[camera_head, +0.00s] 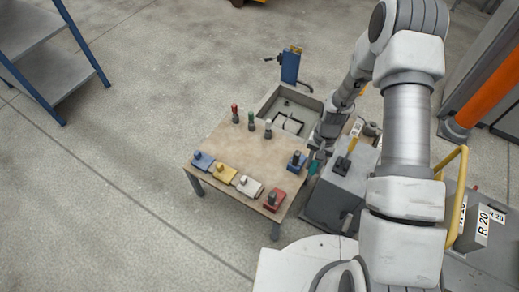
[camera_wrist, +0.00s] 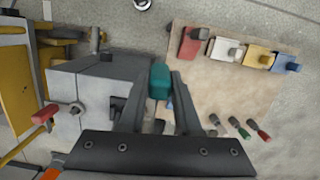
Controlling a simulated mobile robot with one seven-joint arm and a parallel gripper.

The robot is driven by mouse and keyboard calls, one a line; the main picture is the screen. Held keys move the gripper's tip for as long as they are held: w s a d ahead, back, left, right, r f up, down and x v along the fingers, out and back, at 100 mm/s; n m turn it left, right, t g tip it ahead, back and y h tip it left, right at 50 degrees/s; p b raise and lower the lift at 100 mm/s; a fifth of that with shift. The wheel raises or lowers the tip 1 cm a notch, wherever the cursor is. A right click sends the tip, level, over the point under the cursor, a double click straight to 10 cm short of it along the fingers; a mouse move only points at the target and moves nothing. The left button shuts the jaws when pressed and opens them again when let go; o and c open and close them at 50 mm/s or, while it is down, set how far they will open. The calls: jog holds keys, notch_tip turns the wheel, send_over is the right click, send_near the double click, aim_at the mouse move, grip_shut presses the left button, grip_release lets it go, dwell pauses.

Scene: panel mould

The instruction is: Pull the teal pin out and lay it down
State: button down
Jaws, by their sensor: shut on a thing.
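The teal pin (camera_wrist: 158,80) shows as a rounded teal head between my fingertips in the wrist view. In the head view, a small teal patch (camera_head: 313,168) shows in the gap between the wooden table and the grey block. My gripper (camera_wrist: 159,88) is shut on the pin, pointing down. The grey block (camera_wrist: 85,92) lies just left of the pin in the wrist view; it also shows in the head view (camera_head: 341,188). The pin's lower part is hidden, so I cannot tell whether it is still in the block.
The wooden table (camera_head: 228,150) holds red (camera_head: 273,201), white (camera_head: 249,186), yellow (camera_head: 223,173) and blue (camera_head: 202,160) pieces along its front. Several upright handles, including a red one (camera_head: 235,113), stand at the back. The table's middle is clear. A yellow rail (camera_head: 455,195) stands at right.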

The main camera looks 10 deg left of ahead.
jog(key=w+a+f+m+t+y+b, duration=0.1)
jog(key=w+a+f+m+y+b, duration=0.45)
jog(key=a+f+m, duration=0.4)
jog(key=w+a+f+m+t+y+b, duration=0.1)
jog(key=w+a+f+m+y+b, duration=0.5)
jog(key=a+f, duration=0.5)
jog(key=w+f+m+t+b, duration=0.1)
jog(key=w+f+b, duration=0.1)
jog(key=f, duration=0.1)
jog(key=w+a+f+m+t+b, duration=0.1)
jog(key=f+b, duration=0.2)
jog(key=w+a+f+m+t+b, duration=0.1)
jog(key=w+f+t+b, duration=0.1)
jog(key=f, duration=0.1)
jog(key=shift+w+f+b, duration=0.3)
jog(key=shift+b, duration=0.05)
jog(key=c, duration=0.5)
grip_release()
